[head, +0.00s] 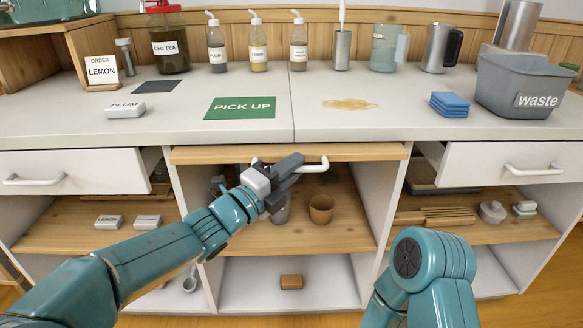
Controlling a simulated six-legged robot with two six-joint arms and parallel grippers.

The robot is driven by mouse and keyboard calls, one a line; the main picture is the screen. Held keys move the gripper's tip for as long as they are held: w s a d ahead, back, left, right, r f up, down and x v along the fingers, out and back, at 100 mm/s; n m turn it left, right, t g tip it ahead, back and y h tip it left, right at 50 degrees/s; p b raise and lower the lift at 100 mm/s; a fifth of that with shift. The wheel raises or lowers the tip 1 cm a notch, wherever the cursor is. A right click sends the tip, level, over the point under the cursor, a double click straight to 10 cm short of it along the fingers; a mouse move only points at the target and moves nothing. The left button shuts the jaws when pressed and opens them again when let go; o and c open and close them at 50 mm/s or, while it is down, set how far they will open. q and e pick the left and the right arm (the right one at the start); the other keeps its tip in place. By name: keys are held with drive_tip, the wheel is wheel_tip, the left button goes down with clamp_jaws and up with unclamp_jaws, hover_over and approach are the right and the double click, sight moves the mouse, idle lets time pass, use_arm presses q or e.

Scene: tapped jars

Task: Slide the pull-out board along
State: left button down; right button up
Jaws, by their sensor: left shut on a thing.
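The pull-out board (370,152) shows as a long wooden front edge just under the middle of the counter. A white bar handle (315,165) sticks out from its front. My left gripper (291,170) is shut on the left part of this handle and hides that part. The right end of the handle is free. My right arm comes in at the lower right, and its gripper is not in view.
White drawers (75,172) and (505,162) flank the board and stand partly open. A tan cup (321,208) stands on the shelf below. On the counter are a green pick-up mat (240,108), a yellowish spill (349,104) and a grey waste bin (520,85).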

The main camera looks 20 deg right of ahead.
use_arm(q)
drive_tip(key=c, duration=1.2)
unclamp_jaws()
drive_tip(key=shift+o, duration=0.2)
drive_tip(key=p+v, duration=0.1)
drive_tip(key=v, duration=1.5)
drive_tip(key=shift+a, duration=0.25)
drive_tip(key=shift+s, duration=0.1)
